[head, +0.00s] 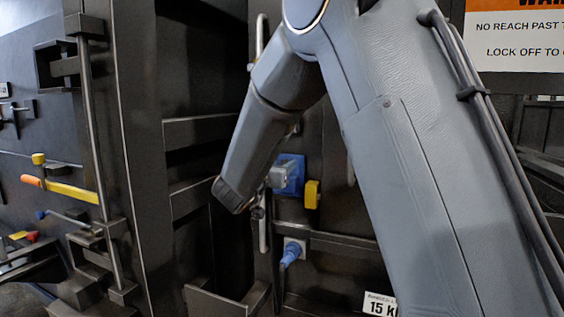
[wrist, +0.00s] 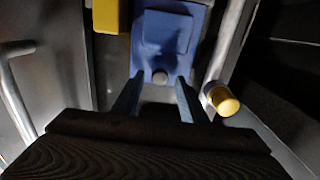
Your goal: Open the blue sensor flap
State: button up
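The blue sensor flap (wrist: 165,35) fills the top middle of the wrist view, with a small round grey knob (wrist: 160,76) at its near edge. My gripper (wrist: 159,77) is open, its two fingertips on either side of the knob with visible gaps. I cannot tell whether the fingers reach as deep as the knob. My fingers cannot be made out clearly in that view.
A yellow block (wrist: 107,16) sits beside the flap; it also shows in the head view (head: 312,194). A metal bar and a gold-tipped cylinder (wrist: 223,100) stand close right of my fingers. A blue plug (head: 291,252) is lower on the panel.

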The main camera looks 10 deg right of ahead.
jog(key=shift+w+d, duration=0.2)
jog(key=shift+w, duration=0.05)
grip_shut()
jog(key=shift+a+f, duration=0.1)
jog(key=shift+a, duration=0.05)
